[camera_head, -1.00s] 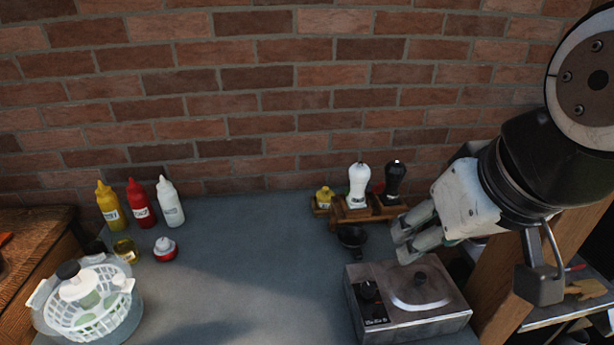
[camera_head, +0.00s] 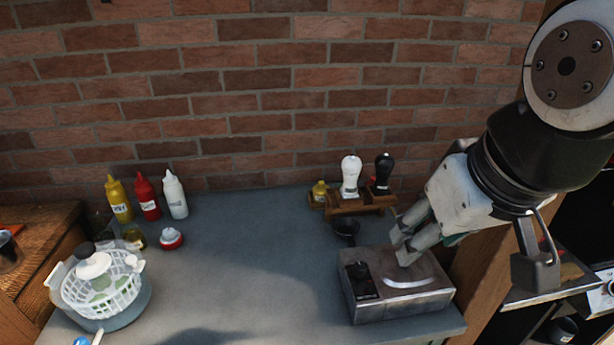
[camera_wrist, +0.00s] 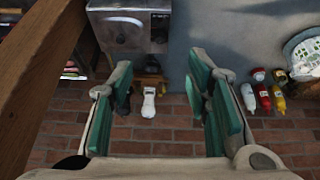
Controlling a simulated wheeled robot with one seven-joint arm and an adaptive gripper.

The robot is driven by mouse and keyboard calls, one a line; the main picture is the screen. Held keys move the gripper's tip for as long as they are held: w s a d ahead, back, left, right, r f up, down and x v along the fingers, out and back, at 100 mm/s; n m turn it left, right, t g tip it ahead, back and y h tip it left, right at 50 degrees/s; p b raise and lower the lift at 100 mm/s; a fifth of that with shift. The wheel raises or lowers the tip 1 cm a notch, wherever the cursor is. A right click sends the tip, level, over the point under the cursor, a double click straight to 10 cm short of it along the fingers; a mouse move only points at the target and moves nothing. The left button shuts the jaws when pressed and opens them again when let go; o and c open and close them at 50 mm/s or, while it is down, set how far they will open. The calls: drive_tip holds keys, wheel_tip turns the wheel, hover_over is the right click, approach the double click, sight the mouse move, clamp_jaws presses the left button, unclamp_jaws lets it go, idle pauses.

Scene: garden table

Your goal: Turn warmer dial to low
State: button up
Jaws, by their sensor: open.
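The warmer (camera_head: 400,297) is a grey metal box near the front right edge of the table, with a round lid on top. Its black dial (camera_head: 361,271) sits on the left of its top, above a dark marked panel; I cannot read the setting. My gripper (camera_head: 402,250) is open and empty above the rear of the warmer, to the right of the dial, and hides the lid's knob. In the wrist view the warmer (camera_wrist: 128,14) appears upside down beyond the open fingers (camera_wrist: 158,78), with the dial (camera_wrist: 158,37) at its right side.
A wooden post (camera_head: 480,255) stands right. Sauce bottles (camera_head: 148,197) and a white basket (camera_head: 101,291) are left. The table's middle is clear.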

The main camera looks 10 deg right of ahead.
drive_tip(key=w+a+f+n+g+h, duration=0.15)
drive_tip(key=w+n+g, duration=0.25)
drive_tip(key=w, duration=0.8)
drive_tip(key=n+g+h, duration=0.2)
drive_tip(key=n+g, duration=0.2)
drive_tip(key=n, duration=0.1)
approach(360, 266)
drive_tip(key=p+x, duration=0.2)
drive_tip(key=x, duration=0.6)
drive_tip(key=shift+d+f, duration=0.15)
drive_tip(key=shift+f, duration=0.2)
drive_tip(key=shift+c, duration=0.5)
clamp_jaws()
